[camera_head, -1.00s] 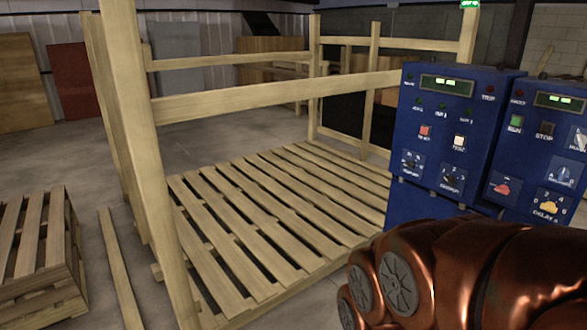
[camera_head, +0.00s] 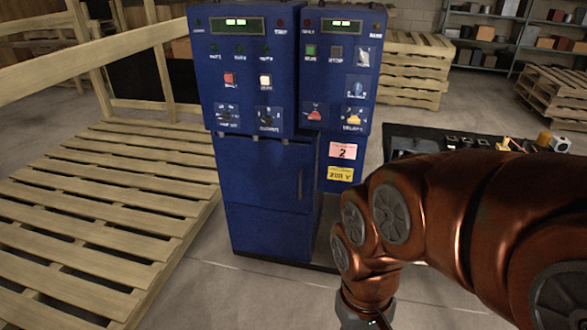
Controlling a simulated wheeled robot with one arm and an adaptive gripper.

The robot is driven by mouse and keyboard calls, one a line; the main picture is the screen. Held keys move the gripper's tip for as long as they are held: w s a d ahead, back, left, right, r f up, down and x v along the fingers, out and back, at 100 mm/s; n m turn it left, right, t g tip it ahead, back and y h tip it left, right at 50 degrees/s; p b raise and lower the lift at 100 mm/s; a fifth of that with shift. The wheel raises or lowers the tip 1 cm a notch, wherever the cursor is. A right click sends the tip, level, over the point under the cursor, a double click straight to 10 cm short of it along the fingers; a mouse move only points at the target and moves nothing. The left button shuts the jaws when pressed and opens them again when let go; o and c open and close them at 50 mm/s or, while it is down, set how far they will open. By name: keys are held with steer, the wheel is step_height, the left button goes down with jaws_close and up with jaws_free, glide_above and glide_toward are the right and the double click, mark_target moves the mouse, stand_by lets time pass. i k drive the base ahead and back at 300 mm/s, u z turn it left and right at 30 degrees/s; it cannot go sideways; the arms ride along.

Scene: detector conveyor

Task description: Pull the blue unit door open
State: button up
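The blue unit (camera_head: 232,149) stands upright at the centre of the head view, with displays, buttons and knobs on its upper panels. Its blue door (camera_head: 262,185) is on the lower front and looks closed. A dark vertical handle (camera_head: 300,184) sits near the door's right edge. My copper-coloured arm comes in from the right, in front of the unit's lower right side. Its end runs off the bottom edge, so my gripper's fingers are not seen.
A slatted wooden platform with rails (camera_head: 105,185) lies left of the unit. A dark table (camera_head: 420,140) with small items is at the right, partly behind my arm. Pallet stacks (camera_head: 405,70) and shelves (camera_head: 490,35) stand at the back. Bare floor shows before the unit.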

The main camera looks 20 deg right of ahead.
mark_target(268, 174)
steer(key=u, duration=0.5)
steer(key=k, duration=1.2)
steer(key=z, duration=0.25)
steer(key=i, duration=1)
steer(key=u, duration=0.4)
steer(key=i, duration=0.7)
steer(key=u, duration=0.65)
